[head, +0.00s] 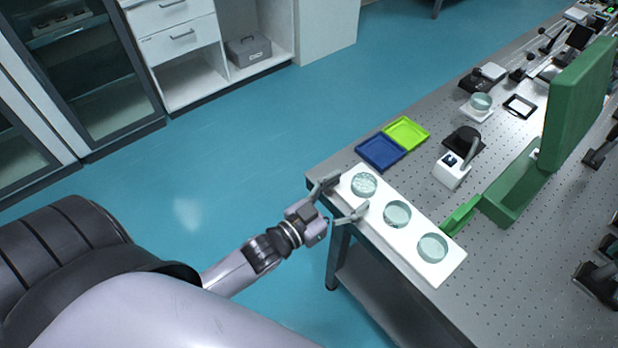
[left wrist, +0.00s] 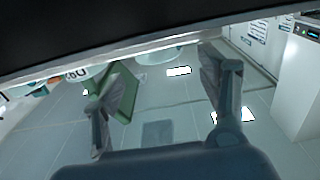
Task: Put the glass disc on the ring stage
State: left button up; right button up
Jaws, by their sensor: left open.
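Three pale glass discs lie in a row on a white board at the near table edge: one at the far-left end (head: 364,185), one in the middle (head: 397,213) and one at the near-right end (head: 432,247). My left gripper (head: 347,197) is open at the board's left end. Its fingers are spread on either side of the far-left disc's near side, with nothing held. The left wrist view shows both fingers apart (left wrist: 158,75). Another round glass piece (head: 480,102) sits on a small white base farther back. I cannot tell for certain which fixture is the ring stage. My right gripper is not visible.
The white board (head: 415,230) lies along the table edge. Blue (head: 381,152) and yellow-green (head: 407,133) trays lie behind it. A white device (head: 452,170), an open green case (head: 515,190) and a black square frame (head: 520,106) stand on the perforated table (head: 440,110).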

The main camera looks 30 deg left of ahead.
pick_arm(q)
jog(key=b+v, duration=0.1)
jog(key=v, duration=1)
jog(key=shift+s+b, duration=0.25)
jog(key=shift+b, duration=0.1)
